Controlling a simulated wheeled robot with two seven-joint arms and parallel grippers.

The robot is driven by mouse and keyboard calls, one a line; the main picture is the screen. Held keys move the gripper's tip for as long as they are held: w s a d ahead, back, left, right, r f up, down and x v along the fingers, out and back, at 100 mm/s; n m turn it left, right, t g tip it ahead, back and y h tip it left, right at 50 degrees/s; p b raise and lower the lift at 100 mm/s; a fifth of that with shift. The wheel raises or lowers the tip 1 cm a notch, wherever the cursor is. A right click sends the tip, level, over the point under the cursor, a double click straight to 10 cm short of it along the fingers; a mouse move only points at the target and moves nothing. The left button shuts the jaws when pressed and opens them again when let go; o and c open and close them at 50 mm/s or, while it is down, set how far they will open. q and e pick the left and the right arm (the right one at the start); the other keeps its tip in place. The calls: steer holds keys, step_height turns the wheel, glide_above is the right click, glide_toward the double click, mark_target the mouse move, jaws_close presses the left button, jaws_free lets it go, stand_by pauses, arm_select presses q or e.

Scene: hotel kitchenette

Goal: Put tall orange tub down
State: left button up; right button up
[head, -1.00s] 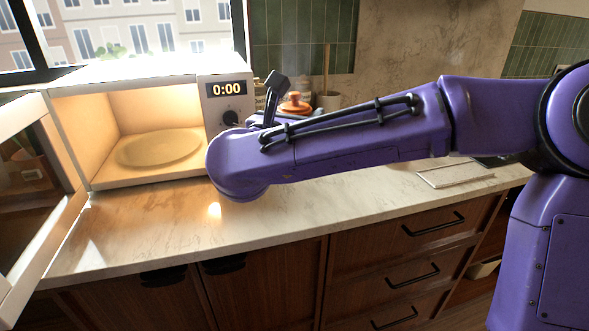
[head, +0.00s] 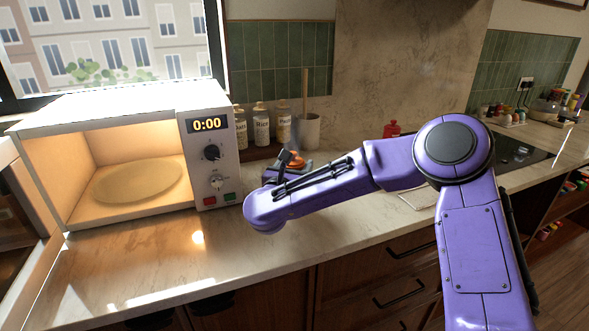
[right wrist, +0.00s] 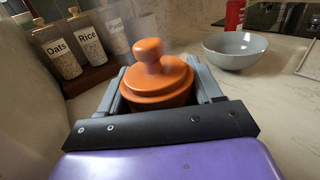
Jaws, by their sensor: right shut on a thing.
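The orange tub (right wrist: 157,85) has a knobbed orange lid. It sits between the two grey fingers of my right gripper (right wrist: 158,92), which is shut on it, in the right wrist view. In the head view only the tub's orange top (head: 296,158) shows behind my right gripper (head: 287,163); my purple arm hides the rest. The tub looks upright, over or on the counter right of the microwave. I cannot tell whether its base touches the counter. My left gripper is not in view.
The microwave (head: 212,155) stands open and lit at left. Labelled jars (head: 262,125) and a utensil crock (head: 308,131) stand at the back. A grey bowl (right wrist: 238,50) and a red container (head: 391,129) are farther right. The counter front (head: 150,265) is clear.

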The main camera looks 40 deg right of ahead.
steer(key=shift+w+f, duration=0.1)
steer(key=shift+f, duration=0.95)
steer(key=o, duration=1.2)
steer(key=shift+o, duration=0.2)
steer(key=shift+a, duration=0.1)
steer(key=shift+r, duration=0.1)
steer(key=shift+r, duration=0.2)
steer(key=b+v, duration=0.2)
steer(key=v, duration=0.9)
steer(key=shift+s+a+f+b, duration=0.15)
steer(key=shift+s+a+b, duration=0.15)
steer(key=shift+b, duration=0.1)
steer(key=shift+s, duration=0.15)
